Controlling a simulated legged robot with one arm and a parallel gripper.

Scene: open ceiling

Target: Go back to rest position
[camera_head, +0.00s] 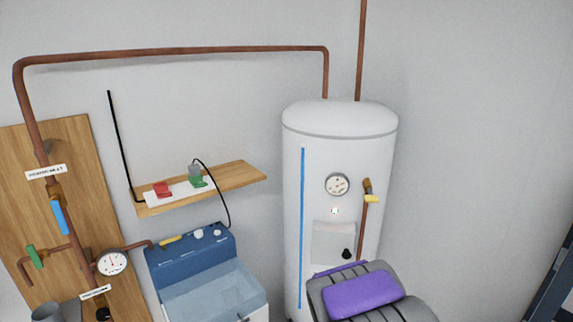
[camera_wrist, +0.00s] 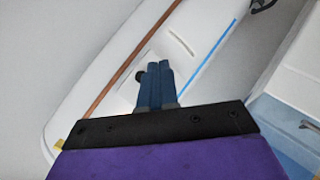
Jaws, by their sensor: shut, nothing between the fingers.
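My gripper (camera_wrist: 159,74) shows in the wrist view with its two blue fingers together and nothing between them. The fingers point toward the white water tank (camera_head: 340,125), which also fills the left and middle of the wrist view (camera_wrist: 110,60). A dark knob (camera_wrist: 140,76) on the tank shows just left of the fingertips; I cannot tell whether they touch it. In the head view my grey and purple arm is low at the right, in front of the tank, and the fingers are hidden.
A wooden shelf (camera_head: 236,177) holds a white power strip with red and green plugs. A blue-topped basin unit (camera_head: 190,255) stands left of the tank. Copper pipes (camera_head: 180,50) run above. A wooden panel (camera_head: 75,150) with a gauge is at far left. Wall right of the tank is bare.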

